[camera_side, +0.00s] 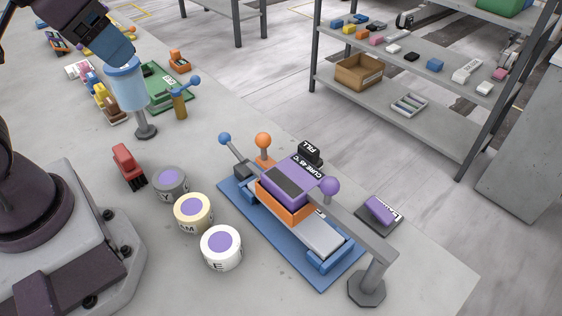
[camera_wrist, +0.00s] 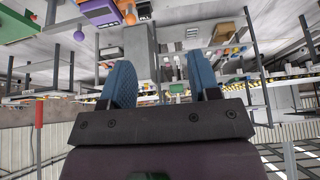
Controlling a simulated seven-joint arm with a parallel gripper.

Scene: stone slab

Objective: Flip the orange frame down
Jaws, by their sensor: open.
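The orange frame (camera_side: 283,206) sits in the press on a blue base plate (camera_side: 240,208), under a purple block (camera_side: 313,171) with a dark top panel. Its exact tilt is hard to tell, as the block and a grey rail hide part of it. An orange ball knob (camera_side: 263,140) stands upright on a stem at the far side. A pale grey plate (camera_side: 320,238) lies below, toward the front. My gripper (camera_side: 119,47) is up at the upper left, well apart from the press. In the wrist view, its blue fingers (camera_wrist: 160,68) are spread with nothing between them.
A grey rail with a blue ball (camera_side: 224,138) and a purple ball (camera_side: 330,185) crosses the press to a post (camera_side: 368,284). Three jars, including a white one (camera_side: 221,247), stand left of it. A light-blue cylinder (camera_side: 126,88) stands below my gripper.

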